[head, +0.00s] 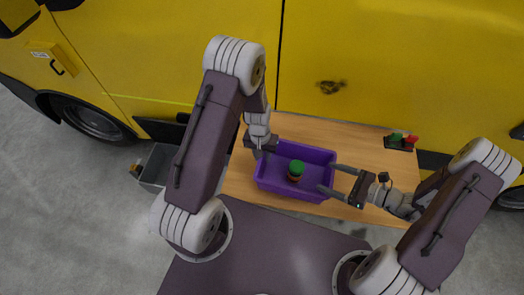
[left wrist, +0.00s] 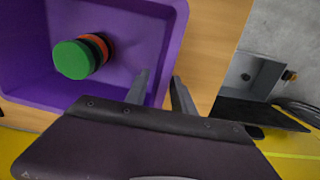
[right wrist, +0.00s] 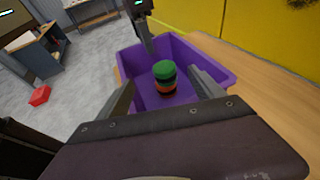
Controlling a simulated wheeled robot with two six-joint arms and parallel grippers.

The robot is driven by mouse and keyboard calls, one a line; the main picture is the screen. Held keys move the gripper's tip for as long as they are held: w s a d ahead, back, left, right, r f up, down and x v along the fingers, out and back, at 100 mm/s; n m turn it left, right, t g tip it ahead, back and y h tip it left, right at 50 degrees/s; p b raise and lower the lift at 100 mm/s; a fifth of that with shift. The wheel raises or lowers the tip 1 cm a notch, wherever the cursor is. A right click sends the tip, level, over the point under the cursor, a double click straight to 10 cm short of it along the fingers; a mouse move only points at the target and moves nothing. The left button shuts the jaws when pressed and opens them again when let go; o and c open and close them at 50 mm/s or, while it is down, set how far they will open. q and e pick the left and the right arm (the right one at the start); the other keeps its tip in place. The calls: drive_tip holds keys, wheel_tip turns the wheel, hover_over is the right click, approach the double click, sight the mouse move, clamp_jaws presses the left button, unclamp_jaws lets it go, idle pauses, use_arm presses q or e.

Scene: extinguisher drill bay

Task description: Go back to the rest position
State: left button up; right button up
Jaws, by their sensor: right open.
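A purple crate (head: 318,153) stands on the wooden table, with a jar with a green lid (head: 296,168) inside; the jar also shows in the left wrist view (left wrist: 75,58) and the right wrist view (right wrist: 165,74). My left gripper (head: 262,152) is at the crate's left end. In the left wrist view its fingers (left wrist: 159,80) stand close together on either side of the crate wall and look shut on it. My right gripper (head: 328,178) is open at the crate's right end. In the right wrist view its fingers (right wrist: 163,85) are wide apart with nothing between them.
The wooden table (head: 376,160) is bare right of the crate, with a small stand holding green and red items (head: 402,140) at its back right. A yellow van (head: 400,60) stands close behind. A grey bin (head: 158,165) is on the floor at left.

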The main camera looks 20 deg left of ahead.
use_arm(q)
wheel_tip(320, 180, up, 6)
drive_tip(key=shift+a, duration=0.15)
